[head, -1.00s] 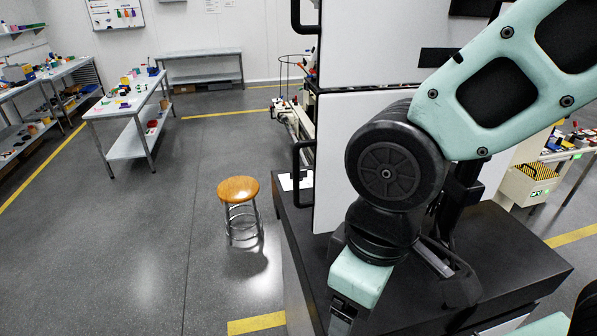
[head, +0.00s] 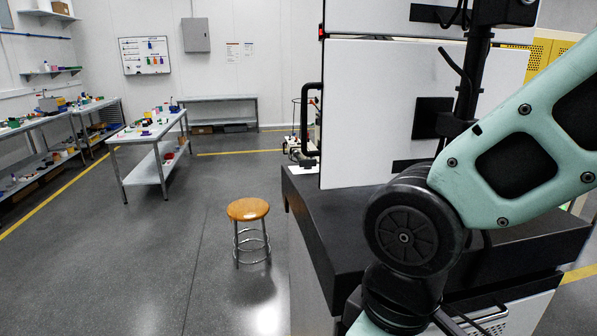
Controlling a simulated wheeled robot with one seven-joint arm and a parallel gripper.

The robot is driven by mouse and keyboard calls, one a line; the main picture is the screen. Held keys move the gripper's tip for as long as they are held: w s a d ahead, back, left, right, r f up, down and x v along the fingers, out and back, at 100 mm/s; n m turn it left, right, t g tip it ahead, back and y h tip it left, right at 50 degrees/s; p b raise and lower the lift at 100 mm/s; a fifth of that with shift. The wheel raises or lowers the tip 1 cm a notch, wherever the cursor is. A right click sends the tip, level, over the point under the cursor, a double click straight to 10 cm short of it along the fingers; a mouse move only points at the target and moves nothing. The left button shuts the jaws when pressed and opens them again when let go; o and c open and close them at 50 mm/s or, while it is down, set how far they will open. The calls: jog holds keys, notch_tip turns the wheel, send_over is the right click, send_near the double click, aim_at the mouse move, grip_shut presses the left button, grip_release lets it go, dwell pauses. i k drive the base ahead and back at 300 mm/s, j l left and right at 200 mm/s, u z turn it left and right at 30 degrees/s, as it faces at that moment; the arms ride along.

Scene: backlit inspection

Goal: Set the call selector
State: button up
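I cannot make out a call selector in the head view. A tall white panel (head: 372,115) stands on a black-topped cabinet (head: 330,215) right of centre. A dark square plate (head: 433,118) shows on or before the panel's right part; I cannot tell what it is. My mint-and-black arm crosses the right side and hides part of the panel and cabinet top. My gripper is out of frame, below the bottom edge.
A wooden-topped stool (head: 248,210) stands on the floor left of the cabinet. A worktable (head: 150,135) with small coloured items stands further left, with more benches along the left wall. An empty-topped bench (head: 217,99) is at the back wall. Open grey floor lies between.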

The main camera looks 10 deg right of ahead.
aim_at(306, 163)
jog(key=i+j+u, duration=0.15)
jog(key=j+u, duration=0.25)
jog(key=i+j+u, duration=0.2)
jog(key=j+u, duration=0.15)
jog(key=i+j+u, duration=0.25)
jog(key=j+u, duration=0.15)
jog(key=i+j+u, duration=0.2)
jog(key=i, duration=0.15)
jog(key=i+j+u, duration=0.15)
jog(key=i, duration=0.25)
jog(key=i+z, duration=0.7)
jog(key=z, duration=0.15)
